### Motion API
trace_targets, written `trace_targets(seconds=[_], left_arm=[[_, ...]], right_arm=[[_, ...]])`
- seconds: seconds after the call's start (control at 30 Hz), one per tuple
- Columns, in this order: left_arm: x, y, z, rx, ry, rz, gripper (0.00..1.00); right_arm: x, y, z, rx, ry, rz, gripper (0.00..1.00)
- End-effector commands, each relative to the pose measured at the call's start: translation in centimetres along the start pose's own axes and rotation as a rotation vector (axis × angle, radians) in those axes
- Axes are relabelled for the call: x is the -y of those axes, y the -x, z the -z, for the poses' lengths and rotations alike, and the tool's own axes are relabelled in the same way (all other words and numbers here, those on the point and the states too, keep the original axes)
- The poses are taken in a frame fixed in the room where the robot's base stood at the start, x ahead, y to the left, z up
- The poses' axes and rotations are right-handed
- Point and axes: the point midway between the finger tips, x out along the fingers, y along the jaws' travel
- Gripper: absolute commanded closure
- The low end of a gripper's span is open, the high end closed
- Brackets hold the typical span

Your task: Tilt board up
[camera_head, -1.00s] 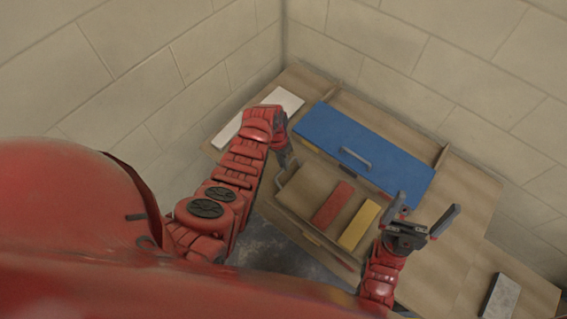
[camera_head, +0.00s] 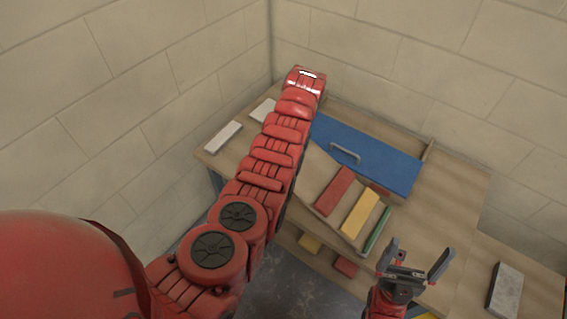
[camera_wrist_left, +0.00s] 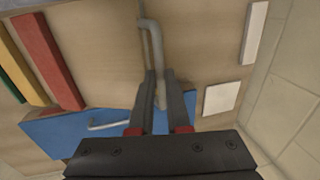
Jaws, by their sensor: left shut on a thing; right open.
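A light wooden board (camera_head: 312,172) bears a red strip (camera_head: 334,191), a yellow strip (camera_head: 360,213) and a green strip (camera_head: 377,232). It looks tilted, though my left arm covers its far left part. In the left wrist view, my left gripper (camera_wrist_left: 158,82) is shut on a grey bar handle (camera_wrist_left: 152,38) in front of a wooden surface. The head view hides these fingers behind my arm. A blue panel (camera_head: 388,172) with its own grey handle (camera_head: 345,154) lies behind the board. My right gripper (camera_head: 420,260) is open and empty at the lower right.
A white bar (camera_head: 223,137) and a white square piece (camera_head: 263,111) lie left on the wooden bench (camera_head: 445,205). A grey block (camera_head: 505,290) lies at the right. A yellow block (camera_head: 310,243) and a red block (camera_head: 345,267) show below the board. Block walls close the back and left.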

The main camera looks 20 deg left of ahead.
Motion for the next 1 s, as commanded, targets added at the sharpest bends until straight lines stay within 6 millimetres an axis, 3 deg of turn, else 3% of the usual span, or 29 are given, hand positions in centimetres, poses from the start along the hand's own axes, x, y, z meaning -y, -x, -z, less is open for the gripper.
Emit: trace_targets(seconds=[0.1, 0.4, 1.0], left_arm=[[-0.4, 2.8, 0.5, 0.006, -0.005, 0.052, 1.00], [-2.2, 6.8, 0.9, 0.004, -0.003, 0.108, 1.00], [-4.2, 8.4, 0.9, 0.007, -0.007, 0.101, 1.00]], right_arm=[[-0.1, -2.1, 0.4, -0.001, 0.000, 0.000, 0.00], [-0.3, -6.1, 1.0, -0.001, 0.000, 0.000, 0.00], [-0.4, -7.6, 1.3, 0.000, 0.000, 0.000, 0.00]])
